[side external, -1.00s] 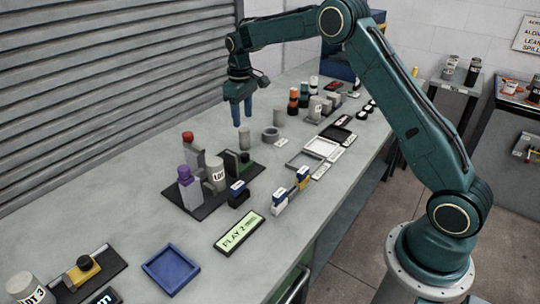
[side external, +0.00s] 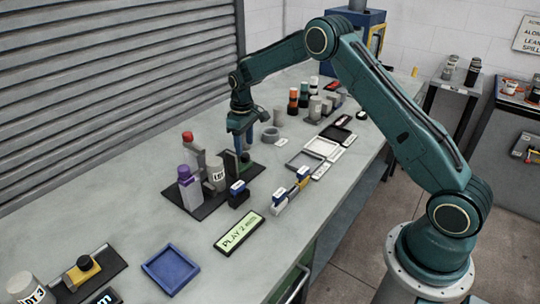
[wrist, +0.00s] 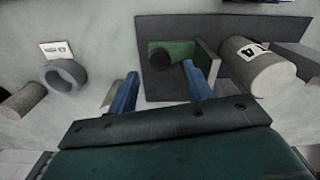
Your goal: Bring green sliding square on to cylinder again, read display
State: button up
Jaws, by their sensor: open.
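The green sliding square (wrist: 178,48) lies on a dark base plate (wrist: 225,22), with a black round knob (wrist: 160,58) on it. A light grey upright face (wrist: 208,58) stands between it and the labelled grey cylinder (wrist: 258,72). In the side view the cylinder (side external: 216,175) stands left of the green piece, which is partly hidden by my gripper (side external: 243,145). My gripper (wrist: 160,78) is open and empty over the plate's edge, close to the knob; contact is not visible. The display (side external: 239,233) lies in front and reads "PLAY 2", then smaller letters.
A red-topped post (side external: 187,137) and a purple-topped grey piece (side external: 187,187) stand around the cylinder. A grey ring (side external: 270,136) lies right of my gripper.

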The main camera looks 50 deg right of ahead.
aim_at(245, 155)
jog(key=shift+f, duration=1.9)
